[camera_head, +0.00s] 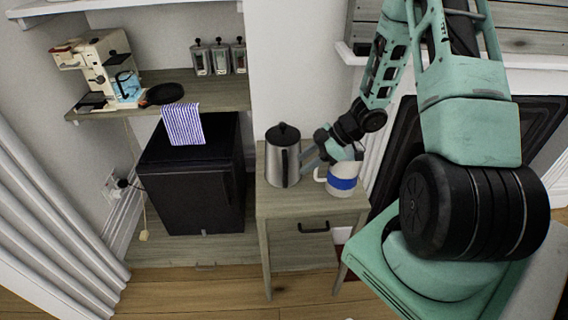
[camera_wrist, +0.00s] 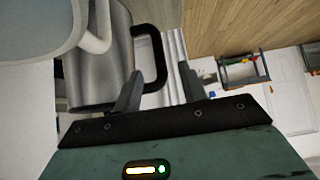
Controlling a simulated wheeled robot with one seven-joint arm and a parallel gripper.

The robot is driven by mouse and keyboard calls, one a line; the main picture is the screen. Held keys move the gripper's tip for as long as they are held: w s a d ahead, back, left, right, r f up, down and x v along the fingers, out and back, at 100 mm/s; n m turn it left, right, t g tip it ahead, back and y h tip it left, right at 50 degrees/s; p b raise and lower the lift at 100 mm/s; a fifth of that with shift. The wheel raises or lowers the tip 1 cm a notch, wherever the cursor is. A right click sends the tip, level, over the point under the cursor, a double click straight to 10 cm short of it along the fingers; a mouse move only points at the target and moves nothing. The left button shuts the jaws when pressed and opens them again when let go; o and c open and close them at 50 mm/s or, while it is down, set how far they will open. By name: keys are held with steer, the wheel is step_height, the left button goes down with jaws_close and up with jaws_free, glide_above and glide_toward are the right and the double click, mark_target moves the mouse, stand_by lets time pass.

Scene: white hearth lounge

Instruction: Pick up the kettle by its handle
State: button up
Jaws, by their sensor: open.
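The kettle (camera_head: 283,163) is a silver, upright vessel with a black lid, standing on a small wooden cabinet (camera_head: 270,209). In the wrist view the kettle body (camera_wrist: 95,62) fills the left middle, and its black loop handle (camera_wrist: 162,62) sticks out to the right. My gripper (camera_head: 308,160) is just right of the kettle in the head view, at its handle side. In the wrist view my gripper (camera_wrist: 160,82) is open. The handle lies in front of and partly between the two fingers; the left finger overlaps the kettle's edge. I cannot tell whether they touch.
A white mug with a blue band (camera_head: 342,183) stands right of the kettle, close to my gripper; its white side (camera_wrist: 35,28) shows in the wrist view. A black box-shaped appliance (camera_head: 195,190) with a striped cloth (camera_head: 183,125) is to the left. A coffee machine (camera_head: 110,70) sits on the shelf.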

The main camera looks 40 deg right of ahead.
mark_target(285, 176)
steer(key=x, duration=0.8)
steer(key=shift+w+a+f, duration=0.15)
steer(key=shift+w+f, duration=0.05)
steer(key=shift+f, duration=0.15)
jaws_close()
stand_by(1.0)
steer(key=shift+w+r, duration=0.1)
